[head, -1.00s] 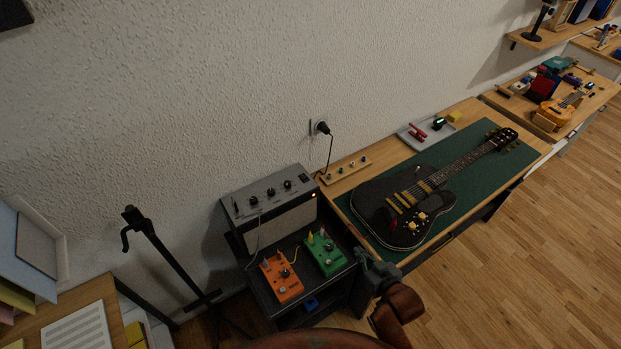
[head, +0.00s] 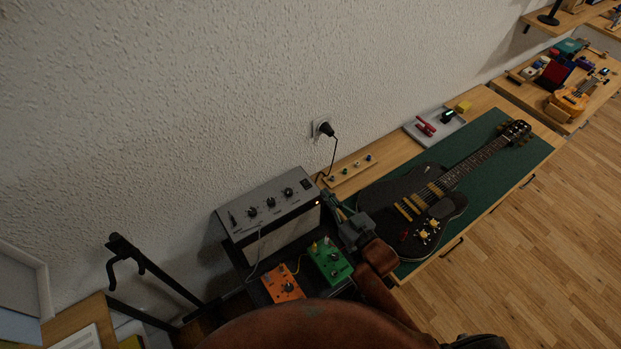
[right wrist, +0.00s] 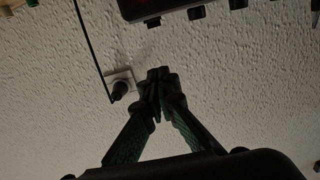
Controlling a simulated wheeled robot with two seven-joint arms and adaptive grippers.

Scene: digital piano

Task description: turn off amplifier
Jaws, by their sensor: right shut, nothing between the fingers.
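The grey amplifier (head: 265,203) stands against the wall on a dark stand, with several black knobs and a dark switch (head: 306,184) at the right end of its top panel. A small light shows near its right front corner. My right gripper (head: 328,196) is shut and empty, just beside the amplifier's right end; I cannot tell whether it touches. In the right wrist view the closed fingertips (right wrist: 157,76) point toward the wall, below a dark edge with knobs that seems to be the amplifier (right wrist: 185,6). My left gripper is out of view.
Orange (head: 283,285) and green (head: 330,260) pedals sit in front of the amplifier. A black plug with cord is in the wall socket (head: 322,128). A black guitar (head: 410,205) lies on a green mat to the right. A black stand (head: 150,268) is at left.

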